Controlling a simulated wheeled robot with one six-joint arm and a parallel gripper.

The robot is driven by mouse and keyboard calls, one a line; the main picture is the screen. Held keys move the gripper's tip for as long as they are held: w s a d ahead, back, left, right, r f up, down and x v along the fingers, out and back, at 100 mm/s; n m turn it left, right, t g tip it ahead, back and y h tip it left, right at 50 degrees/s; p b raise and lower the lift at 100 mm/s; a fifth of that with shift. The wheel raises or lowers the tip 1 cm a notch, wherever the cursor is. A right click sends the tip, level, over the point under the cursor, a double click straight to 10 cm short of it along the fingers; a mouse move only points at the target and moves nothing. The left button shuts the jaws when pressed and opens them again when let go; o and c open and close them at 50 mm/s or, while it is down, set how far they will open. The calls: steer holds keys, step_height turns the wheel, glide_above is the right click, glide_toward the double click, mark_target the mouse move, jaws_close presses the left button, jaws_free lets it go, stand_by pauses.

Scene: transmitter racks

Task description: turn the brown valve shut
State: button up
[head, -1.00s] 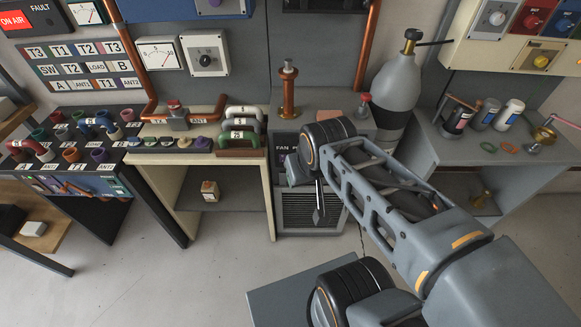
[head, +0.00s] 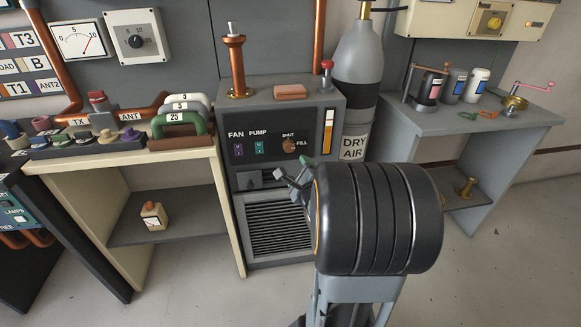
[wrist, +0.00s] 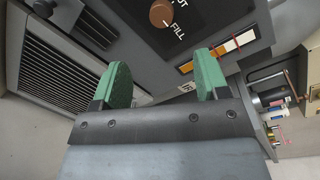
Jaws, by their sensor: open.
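In the wrist view the brown valve (wrist: 162,13) is at the top edge, beyond my fingertips and partly cut off. My gripper (wrist: 160,85) shows two green finger pads spread wide with nothing between them. In the head view my gripper (head: 293,180) is in front of the cabinet, below the valve and apart from it. My dark wrist joint hides part of the cabinet's lower right.
The grey cabinet (head: 270,102) has FAN and PUMP switches, a vent grille (head: 280,230) and a level gauge (head: 328,130). A dry air cylinder (head: 362,70) stands right of it. A cream bench (head: 190,165) is at left and a grey bench (head: 470,122) at right.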

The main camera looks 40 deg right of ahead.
mark_target(290, 148)
steer(key=shift+m+t, duration=0.5)
steer(key=shift+m, duration=0.2)
steer(key=x, duration=0.4)
steer(key=f+x, duration=0.1)
steer(key=x, duration=0.8)
steer(key=shift+w+d+f+p, duration=0.15)
steer(key=shift+d+f+p, duration=0.05)
steer(key=shift+d+p, duration=0.25)
steer(key=shift+c, duration=0.3)
steer(key=c, duration=0.9)
steer(key=shift+o, duration=0.2)
